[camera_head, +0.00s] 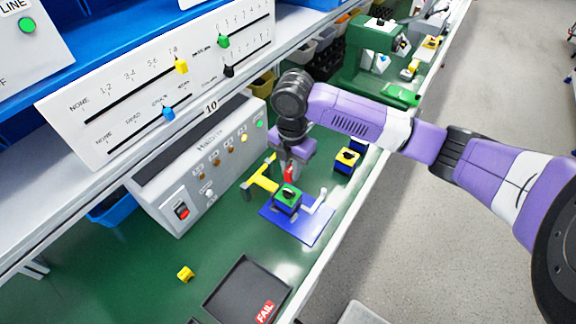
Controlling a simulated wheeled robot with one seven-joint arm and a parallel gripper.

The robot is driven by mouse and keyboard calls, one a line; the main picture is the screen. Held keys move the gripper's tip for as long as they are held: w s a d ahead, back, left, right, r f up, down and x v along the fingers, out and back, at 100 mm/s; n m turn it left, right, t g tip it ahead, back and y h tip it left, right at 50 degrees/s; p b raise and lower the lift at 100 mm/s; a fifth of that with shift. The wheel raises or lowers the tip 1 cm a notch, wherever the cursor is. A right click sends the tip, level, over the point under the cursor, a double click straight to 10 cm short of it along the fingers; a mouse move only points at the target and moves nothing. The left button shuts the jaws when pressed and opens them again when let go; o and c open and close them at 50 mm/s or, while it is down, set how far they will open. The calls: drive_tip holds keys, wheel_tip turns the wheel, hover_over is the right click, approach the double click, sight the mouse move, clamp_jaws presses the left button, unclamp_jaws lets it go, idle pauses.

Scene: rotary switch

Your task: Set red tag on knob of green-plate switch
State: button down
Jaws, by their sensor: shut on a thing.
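The green-plate switch (287,203) is a dark box with a green top and a dark knob, standing on a blue mat on the green bench. My gripper (289,170) points down just above it and is shut on the red tag (289,174). The red tag hangs over the back part of the switch, close to the knob (289,194). I cannot tell whether the tag touches the knob.
A yellow-plate switch (347,158) stands to the right. A yellow clamp-like piece (262,177) and a grey control box (200,165) are on the left. A white lever (320,198) stands on the blue mat (312,232). A black FAIL tray (247,290) lies in front.

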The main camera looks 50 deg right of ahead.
drive_tip(key=b, duration=0.4)
hover_over(291, 191)
drive_tip(key=shift+f, duration=2.95)
drive_tip(key=shift+f+b, duration=0.9)
drive_tip(key=shift+f, duration=0.15)
drive_tip(key=c, duration=1.2)
unclamp_jaws()
drive_tip(key=shift+r, duration=0.1)
wheel_tip(291, 191, up, 8)
drive_tip(key=shift+f+b, duration=0.15)
drive_tip(key=shift+b, duration=0.35)
